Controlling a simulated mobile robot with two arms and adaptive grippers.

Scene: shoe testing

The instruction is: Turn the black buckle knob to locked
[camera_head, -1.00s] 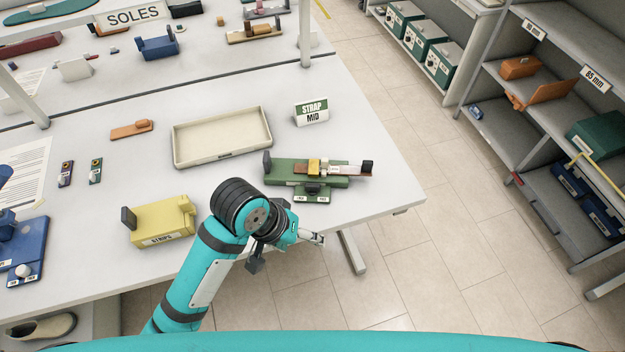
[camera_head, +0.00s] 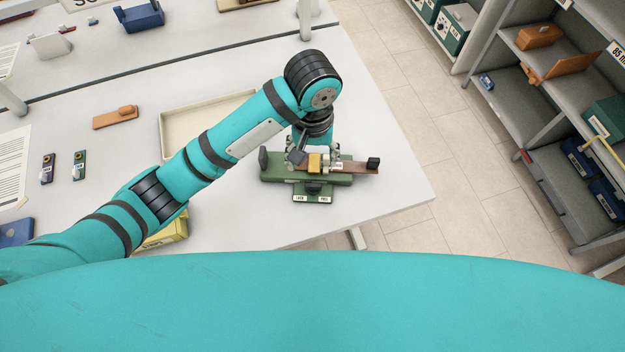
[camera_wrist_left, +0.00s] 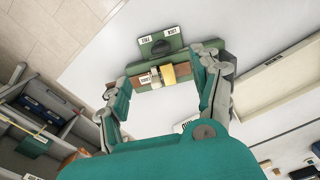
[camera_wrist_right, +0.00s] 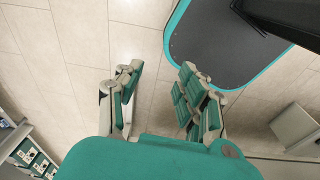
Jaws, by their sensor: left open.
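The green strap fixture (camera_head: 340,179) lies near the table's right front edge. The black buckle knob (camera_head: 314,188) sits on its front tab, between two small white labels that are too small to read surely. The knob also shows in the left wrist view (camera_wrist_left: 161,47). A yellow buckle piece (camera_head: 315,163) and a brown strap (camera_head: 357,167) lie on top of the fixture. My left gripper (camera_wrist_left: 168,78) is open above the fixture, its fingers on either side of the yellow piece; contact cannot be told. My right gripper (camera_wrist_right: 160,72) is open and empty over the floor.
A cream tray (camera_head: 172,142) lies behind my left arm. A yellow block (camera_head: 170,236) is partly hidden under that arm. An orange-brown piece (camera_head: 116,117) lies farther left. Shelves (camera_head: 520,95) stand at the right across a clear floor aisle.

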